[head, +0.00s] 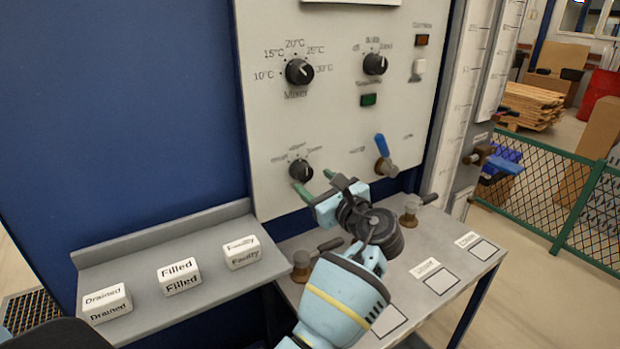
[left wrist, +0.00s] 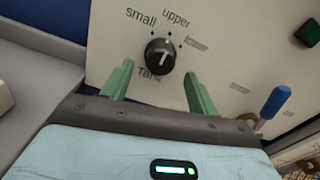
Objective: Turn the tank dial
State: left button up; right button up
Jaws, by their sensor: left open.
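The tank dial (head: 300,171) is a round black knob with a white pointer, low on the pale panel. In the left wrist view the dial (left wrist: 160,57) sits among the labels "small", "upper" and a less clear "lower", with "Tank" below it. Its pointer looks turned roughly up, towards "upper". My left gripper (head: 314,181) is open, its green fingers reaching to the panel just below and right of the dial in the head view. In the left wrist view the fingertips (left wrist: 158,71) lie either side of the dial's lower part, apart from it. My right gripper is not in view.
The mixer dial (head: 299,72) and another dial (head: 375,64) are higher on the panel. A blue-handled valve (head: 382,147) is right of the gripper. Valves with dark handles stand on the grey bench (head: 448,256) below. Labelled white blocks (head: 179,276) rest on the left shelf.

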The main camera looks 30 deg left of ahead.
aim_at(307, 175)
pick_arm(q)
jog(key=b+x, duration=0.1)
jog(key=x, duration=0.3)
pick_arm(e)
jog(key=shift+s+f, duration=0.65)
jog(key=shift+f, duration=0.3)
pick_arm(q)
jog(key=c, duration=1)
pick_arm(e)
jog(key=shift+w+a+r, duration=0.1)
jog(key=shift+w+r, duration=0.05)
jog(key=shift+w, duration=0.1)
